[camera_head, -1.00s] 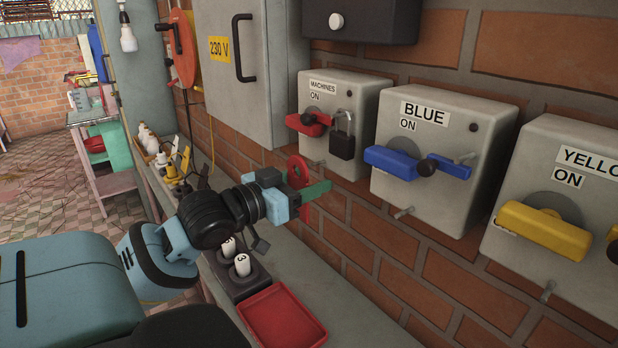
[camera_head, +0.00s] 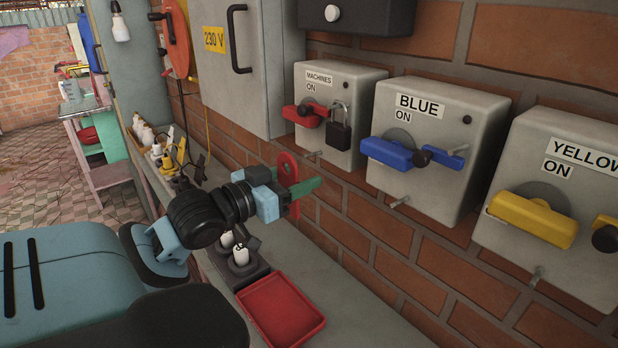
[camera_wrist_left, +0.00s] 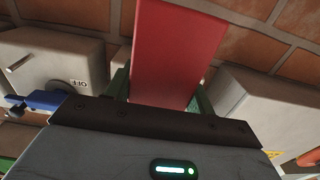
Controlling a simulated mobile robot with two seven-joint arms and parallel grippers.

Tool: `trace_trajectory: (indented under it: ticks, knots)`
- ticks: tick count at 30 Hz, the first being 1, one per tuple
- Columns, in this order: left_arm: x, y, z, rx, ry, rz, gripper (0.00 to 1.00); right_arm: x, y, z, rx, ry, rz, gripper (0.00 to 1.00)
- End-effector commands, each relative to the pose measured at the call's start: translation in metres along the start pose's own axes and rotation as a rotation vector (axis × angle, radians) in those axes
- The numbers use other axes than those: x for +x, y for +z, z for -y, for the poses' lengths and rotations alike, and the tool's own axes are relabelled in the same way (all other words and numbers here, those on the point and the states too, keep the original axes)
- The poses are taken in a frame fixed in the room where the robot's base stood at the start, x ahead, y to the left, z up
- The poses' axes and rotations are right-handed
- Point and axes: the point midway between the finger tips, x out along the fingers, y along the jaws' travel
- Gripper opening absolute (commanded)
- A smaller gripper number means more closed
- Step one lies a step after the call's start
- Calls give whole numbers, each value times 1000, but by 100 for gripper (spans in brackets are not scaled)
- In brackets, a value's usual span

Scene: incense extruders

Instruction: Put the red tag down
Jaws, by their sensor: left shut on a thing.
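The red tag (camera_head: 287,166) is a flat red piece with a hole near its top. It hangs upright between the green fingers of my left gripper (camera_head: 294,190), in front of the brick wall and above the grey ledge. In the left wrist view the tag (camera_wrist_left: 175,55) fills the space between the fingers, and the gripper is shut on it. The fingers hide part of the tag. My right gripper is not in view.
A red tray (camera_head: 282,313) lies on the ledge (camera_head: 365,322), below the gripper. Switch boxes with red, blue (camera_head: 400,154) and yellow handles project from the wall at right. A padlock (camera_head: 339,128) hangs at the red handle.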

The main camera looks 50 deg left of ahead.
Motion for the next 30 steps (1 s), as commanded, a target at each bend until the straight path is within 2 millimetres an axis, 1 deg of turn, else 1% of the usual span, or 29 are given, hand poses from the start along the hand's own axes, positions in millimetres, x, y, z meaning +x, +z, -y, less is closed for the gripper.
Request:
trace_trajectory:
  ticks: [4, 7, 9, 11, 13, 15, 18, 21, 25, 30]
  knots:
    - [4, 37, -10, -12, -33, 4, 32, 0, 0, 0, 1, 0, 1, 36]
    - [8, 72, -29, -16, -60, 5, 32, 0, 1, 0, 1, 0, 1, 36]
    - [11, 94, -49, -18, -73, 4, 32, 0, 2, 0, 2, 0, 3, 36]
    - [14, 110, -70, -18, -81, 3, 32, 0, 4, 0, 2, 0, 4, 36]
    - [17, 124, -96, -17, -84, 1, 32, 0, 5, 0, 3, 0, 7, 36]
    - [19, 133, -123, -16, -84, 0, 32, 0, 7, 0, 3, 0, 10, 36]
    - [22, 138, -156, -13, -82, -1, 32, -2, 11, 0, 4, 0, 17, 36]
    - [24, 138, -181, -8, -79, -1, 32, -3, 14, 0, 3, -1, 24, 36]
    - [25, 136, -198, -4, -77, 0, 32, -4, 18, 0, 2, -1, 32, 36]
    - [25, 136, -201, -2, -77, 1, 32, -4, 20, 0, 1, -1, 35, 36]
